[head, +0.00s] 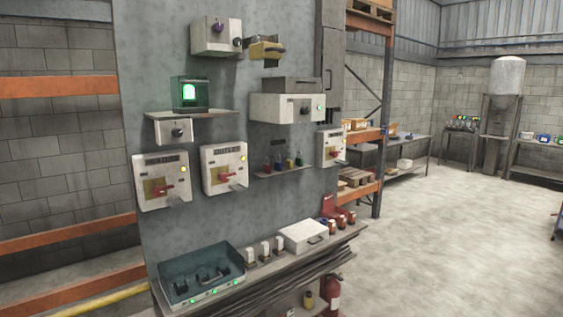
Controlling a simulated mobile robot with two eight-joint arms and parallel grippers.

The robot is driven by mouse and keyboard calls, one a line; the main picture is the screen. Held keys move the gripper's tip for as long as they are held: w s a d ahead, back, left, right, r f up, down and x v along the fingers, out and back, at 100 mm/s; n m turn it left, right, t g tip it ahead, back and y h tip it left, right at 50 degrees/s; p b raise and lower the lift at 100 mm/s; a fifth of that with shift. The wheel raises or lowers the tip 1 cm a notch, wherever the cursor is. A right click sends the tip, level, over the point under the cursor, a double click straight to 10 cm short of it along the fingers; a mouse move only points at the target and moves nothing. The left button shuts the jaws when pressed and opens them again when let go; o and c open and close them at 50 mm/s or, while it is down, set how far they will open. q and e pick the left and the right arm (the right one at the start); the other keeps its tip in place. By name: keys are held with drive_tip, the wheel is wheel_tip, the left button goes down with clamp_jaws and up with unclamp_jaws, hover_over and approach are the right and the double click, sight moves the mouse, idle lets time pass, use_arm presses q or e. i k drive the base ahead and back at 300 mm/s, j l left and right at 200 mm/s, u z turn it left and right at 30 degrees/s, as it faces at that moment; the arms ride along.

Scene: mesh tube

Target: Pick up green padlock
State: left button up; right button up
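Several small padlock-like items stand in a row on a narrow shelf (283,173) fixed to the grey panel. The rightmost one looks green and is probably the green padlock (299,161). A yellow one (289,162) is just left of it, and darker and red ones are further left. They are too small to make out in detail. Neither of my grippers shows in the head view.
Switch boxes with red handles flank the shelf: one at its left (224,167), one at its right (331,148). A white box (287,107) juts out above. Below, a bench holds a teal tray (202,290) and a white case (303,236). Open floor (440,240) lies right.

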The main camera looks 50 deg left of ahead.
sight(299, 161)
drive_tip(key=u, duration=1.65)
drive_tip(key=i+l+u, duration=0.15)
drive_tip(key=u, duration=0.25)
drive_tip(key=i+l+u, duration=0.25)
drive_tip(key=u, duration=0.2)
drive_tip(key=i+l+u, duration=0.15)
drive_tip(key=i+l, duration=0.2)
drive_tip(key=l, duration=0.15)
drive_tip(key=i+l+u, duration=0.15)
drive_tip(key=i+l, duration=0.2)
drive_tip(key=l, duration=0.15)
drive_tip(key=i+l, duration=0.2)
drive_tip(key=l, duration=0.15)
drive_tip(key=i+l, duration=0.15)
drive_tip(key=l, duration=0.2)
drive_tip(key=i+l+u, duration=0.1)
drive_tip(key=i+l, duration=0.1)
drive_tip(key=l, duration=0.1)
